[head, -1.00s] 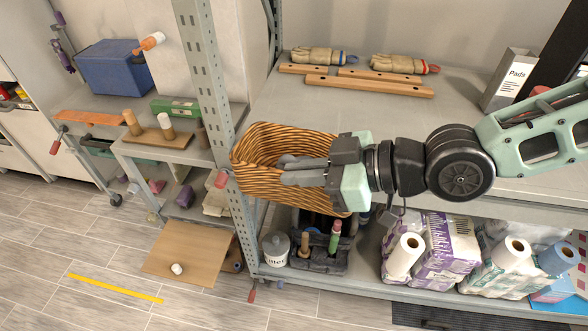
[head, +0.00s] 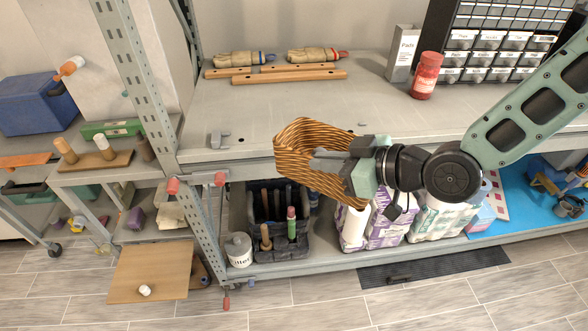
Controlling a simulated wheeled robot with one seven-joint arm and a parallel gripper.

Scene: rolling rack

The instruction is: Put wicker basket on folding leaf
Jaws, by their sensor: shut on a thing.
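The woven brown wicker basket (head: 290,135) is held in the air in front of the grey shelf's front edge, right of the slotted upright. My gripper (head: 338,157) is shut on the basket's wall at its right side. Part of that wall is hidden by the gripper. A flat tan board (head: 165,268), possibly the folding leaf, extends low at the lower left. A small white object (head: 144,290) sits on it. The basket is well above the board and to its right, apart from it.
The grey shelf top (head: 270,115) holds gloves, wooden bars and a red jar (head: 426,76) and has bare room in front. A slotted upright (head: 135,75) stands between basket and board. A dark tool caddy (head: 281,244) and white tub (head: 238,249) sit below.

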